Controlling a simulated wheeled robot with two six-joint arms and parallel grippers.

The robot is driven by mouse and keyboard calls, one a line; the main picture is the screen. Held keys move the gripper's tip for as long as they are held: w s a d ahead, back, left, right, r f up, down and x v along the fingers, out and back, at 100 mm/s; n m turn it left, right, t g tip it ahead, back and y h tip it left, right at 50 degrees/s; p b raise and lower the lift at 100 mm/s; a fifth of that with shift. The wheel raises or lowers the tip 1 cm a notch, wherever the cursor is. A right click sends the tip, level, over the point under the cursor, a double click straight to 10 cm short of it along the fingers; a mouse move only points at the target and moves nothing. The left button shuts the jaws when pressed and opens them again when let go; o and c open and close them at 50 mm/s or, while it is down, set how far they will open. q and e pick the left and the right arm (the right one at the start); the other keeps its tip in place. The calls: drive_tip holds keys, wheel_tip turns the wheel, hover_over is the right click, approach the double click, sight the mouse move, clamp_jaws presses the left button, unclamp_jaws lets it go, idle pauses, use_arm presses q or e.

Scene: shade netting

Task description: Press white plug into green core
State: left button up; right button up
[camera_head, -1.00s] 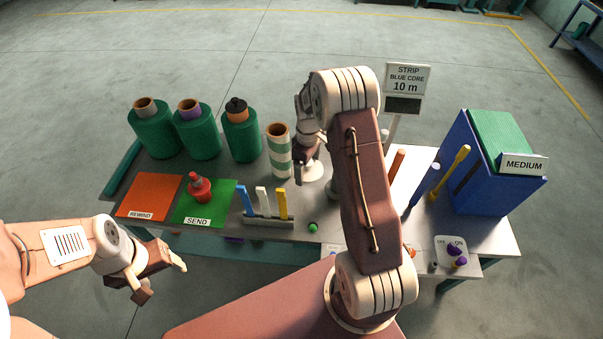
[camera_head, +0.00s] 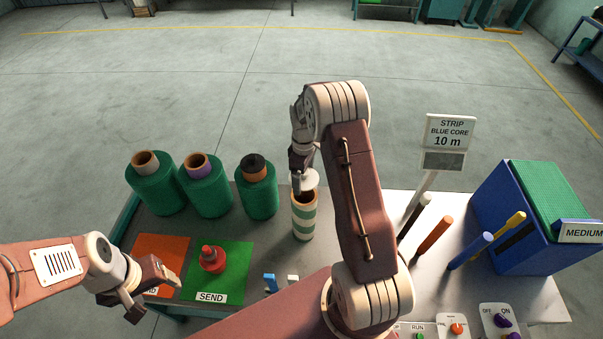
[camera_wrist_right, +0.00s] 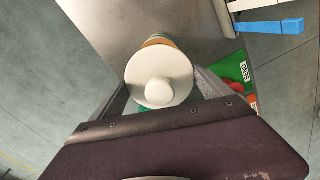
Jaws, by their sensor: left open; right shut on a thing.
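The white plug (camera_head: 310,181), a round disc with a knob, is held by my right gripper (camera_head: 301,172) at the mouth of the green core (camera_head: 303,222). The core is an upright tube with green and cream stripes and a brown inside. In the right wrist view the plug (camera_wrist_right: 160,78) sits between the fingers and hides most of the core behind it. The plug covers the back of the core's opening in the head view; I cannot tell whether it touches the rim. My left gripper (camera_head: 155,298) is open and empty at the lower left, near the orange mat.
Green rolls (camera_head: 204,190) stand at the back left of the table. A red-topped object (camera_head: 212,259) sits on the green SEND mat (camera_head: 234,262). Coloured rods (camera_head: 433,237), a blue bin (camera_head: 520,250) and a sign (camera_head: 449,133) are to the right.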

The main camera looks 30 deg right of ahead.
drive_tip(key=shift+s, duration=0.5)
drive_tip(key=shift+s+f+b, duration=0.1)
drive_tip(key=shift+f+b, duration=0.15)
drive_tip(key=shift+b, duration=0.15)
drive_tip(key=f+b, duration=0.1)
drive_tip(key=w+f+b, duration=0.1)
drive_tip(key=f, duration=0.1)
drive_tip(key=f+b, duration=0.1)
drive_tip(key=shift+w+f, duration=0.35)
drive_tip(key=shift+s+f+b, duration=0.15)
drive_tip(key=shift+f+b, duration=0.15)
drive_tip(key=shift+b, duration=0.05)
use_arm(q)
wheel_tip(320, 180, down, 5)
use_arm(e)
drive_tip(key=shift+f, duration=0.4)
use_arm(q)
drive_tip(key=shift+s+r, duration=0.1)
drive_tip(key=shift+r, duration=0.1)
use_arm(e)
drive_tip(key=shift+s+r, duration=0.15)
drive_tip(key=shift+s, duration=0.15)
use_arm(q)
drive_tip(key=shift+f, duration=0.1)
use_arm(e)
drive_tip(key=shift+w, duration=0.1)
